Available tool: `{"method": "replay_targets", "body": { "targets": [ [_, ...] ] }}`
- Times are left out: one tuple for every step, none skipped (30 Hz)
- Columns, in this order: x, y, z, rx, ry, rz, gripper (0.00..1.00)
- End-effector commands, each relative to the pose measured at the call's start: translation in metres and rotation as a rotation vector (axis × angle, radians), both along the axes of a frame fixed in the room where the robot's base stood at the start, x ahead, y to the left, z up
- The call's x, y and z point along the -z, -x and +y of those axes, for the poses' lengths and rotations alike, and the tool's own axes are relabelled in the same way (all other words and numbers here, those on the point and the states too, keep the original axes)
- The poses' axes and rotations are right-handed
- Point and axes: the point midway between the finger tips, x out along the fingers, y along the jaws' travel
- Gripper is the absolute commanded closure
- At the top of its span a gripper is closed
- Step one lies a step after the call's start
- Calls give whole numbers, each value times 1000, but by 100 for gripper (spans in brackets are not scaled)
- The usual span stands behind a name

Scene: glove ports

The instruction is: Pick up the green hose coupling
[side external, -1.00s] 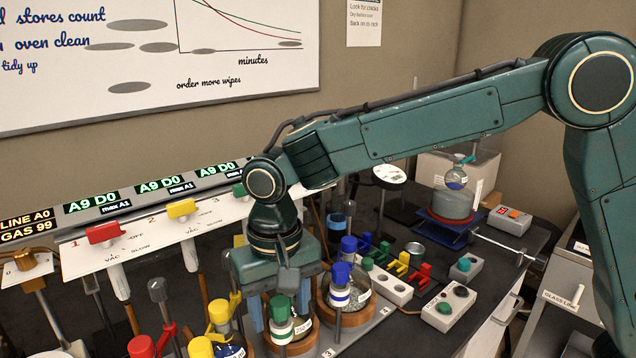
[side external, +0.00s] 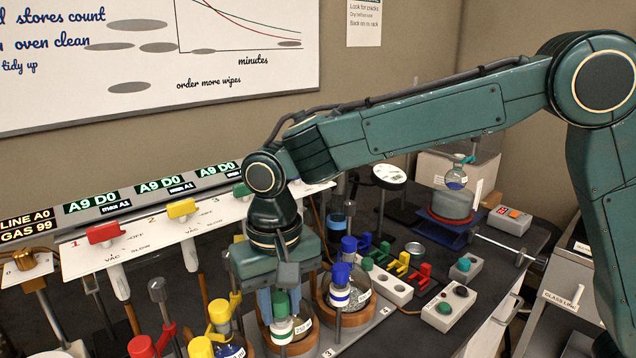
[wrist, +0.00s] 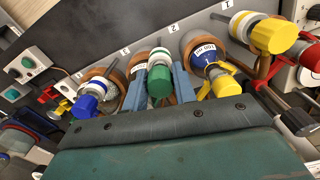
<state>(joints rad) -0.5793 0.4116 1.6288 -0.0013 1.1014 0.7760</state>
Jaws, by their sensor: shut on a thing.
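The green hose coupling (side external: 281,303) has a green cap over a white and green banded body. It stands upright at a round wooden ring on the rack. My gripper (side external: 280,309) points down over it, with its two blue-grey fingers shut on either side of the coupling. In the wrist view, the green cap of the coupling (wrist: 159,86) sits between the fingertips of my gripper (wrist: 159,92). The coupling's lower part is partly hidden.
A blue-capped coupling (side external: 341,275) stands close to the right of my gripper. Yellow-capped couplings (side external: 219,312) and a red cap (side external: 141,346) are to the left. The valve panel (side external: 150,243) rises behind. Coloured clips (side external: 402,262) lie to the right.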

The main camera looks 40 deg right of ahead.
Motion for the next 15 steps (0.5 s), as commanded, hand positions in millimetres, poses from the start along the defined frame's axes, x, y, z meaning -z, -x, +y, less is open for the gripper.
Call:
{"method": "replay_targets", "body": {
  "targets": [
    [-4, 0, 0, 0, -1, -1, 94],
    [-7, 0, 0, 0, -1, -1, 94],
    [-12, 0, 0, 0, -2, -4, 94],
    [-15, 0, 0, 0, -2, -4, 94],
    [-19, 0, 0, 0, -2, -4, 94],
    [-25, 0, 0, 0, -2, -4, 94],
    [-30, 0, 0, 0, -2, -4, 94],
    [-35, -1, 1, 0, -3, -5, 94],
    [-42, -1, 0, 0, -2, -4, 94],
    [-48, -1, 1, 0, -3, -5, 94],
    [-54, 0, 0, 0, -2, -5, 94],
    [-62, -1, 1, 0, -3, -5, 94],
    [-69, -1, 1, 0, -3, -6, 94],
    [-76, -1, 1, 0, -3, -6, 94],
    [-85, 0, 0, 0, -3, -5, 94]
  ]
}}
